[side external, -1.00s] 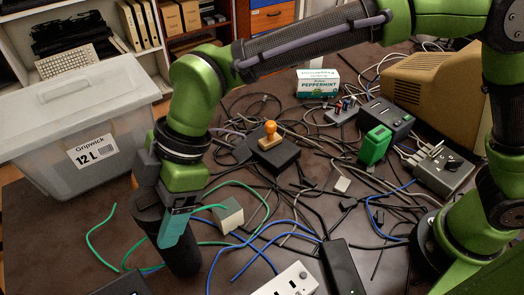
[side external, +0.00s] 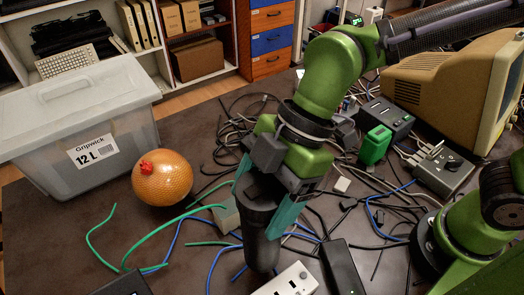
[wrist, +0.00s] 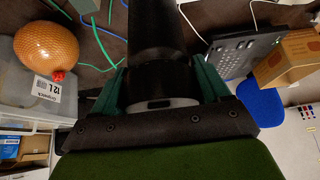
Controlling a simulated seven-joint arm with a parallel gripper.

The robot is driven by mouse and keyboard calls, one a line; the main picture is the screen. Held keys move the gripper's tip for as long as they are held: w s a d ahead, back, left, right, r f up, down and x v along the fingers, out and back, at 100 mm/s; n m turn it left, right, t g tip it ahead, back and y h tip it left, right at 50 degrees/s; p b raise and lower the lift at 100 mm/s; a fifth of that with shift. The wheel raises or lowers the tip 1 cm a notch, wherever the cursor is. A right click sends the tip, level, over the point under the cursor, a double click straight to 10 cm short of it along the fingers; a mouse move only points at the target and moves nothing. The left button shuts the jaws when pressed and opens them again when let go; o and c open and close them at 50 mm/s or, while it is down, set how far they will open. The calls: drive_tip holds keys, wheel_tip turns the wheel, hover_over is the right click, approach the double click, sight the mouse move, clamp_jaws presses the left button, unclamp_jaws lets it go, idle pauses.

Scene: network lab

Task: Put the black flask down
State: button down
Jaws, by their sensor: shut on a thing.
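The black flask (side external: 261,245) is a dark cylinder in the side view, nearly upright with a slight tilt. My gripper (side external: 258,212) is shut on it, with one teal finger on each side of its upper part. The flask's lower end is over the dark table among the cables; I cannot tell whether it touches the top. In the wrist view the flask (wrist: 155,32) runs up from between the teal fingers of my gripper (wrist: 157,85).
An orange, balloon-like ball (side external: 162,178) with a red tip sits left of the flask. A clear lidded bin (side external: 60,160) is behind it. A pale block (side external: 225,216) is close beside the flask; a white power strip (side external: 290,281) and black adapter (side external: 343,268) lie in front and right.

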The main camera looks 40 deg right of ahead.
drive_tip(key=shift+s+d+r, duration=0.25)
drive_tip(key=shift+d+r, duration=0.05)
drive_tip(key=shift+d, duration=0.25)
drive_tip(key=shift+w+d+r, duration=0.1)
drive_tip(key=shift+d+r, duration=0.15)
drive_tip(key=s+d+r+m+t, duration=0.1)
drive_tip(key=d, duration=0.8)
drive_tip(key=s+d+r+m, duration=0.1)
drive_tip(key=s+d, duration=0.1)
drive_tip(key=d, duration=0.7)
drive_tip(key=s+d+f+n, duration=0.2)
drive_tip(key=s+d+f, duration=0.1)
drive_tip(key=s+d, duration=0.15)
drive_tip(key=w+a+f+g, duration=0.1)
drive_tip(key=w+a+f, duration=0.3)
drive_tip(key=w+a, duration=0.6)
drive_tip(key=shift+w+f, duration=0.3)
drive_tip(key=shift+w, duration=0.7)
drive_tip(key=shift+a+f, duration=0.1)
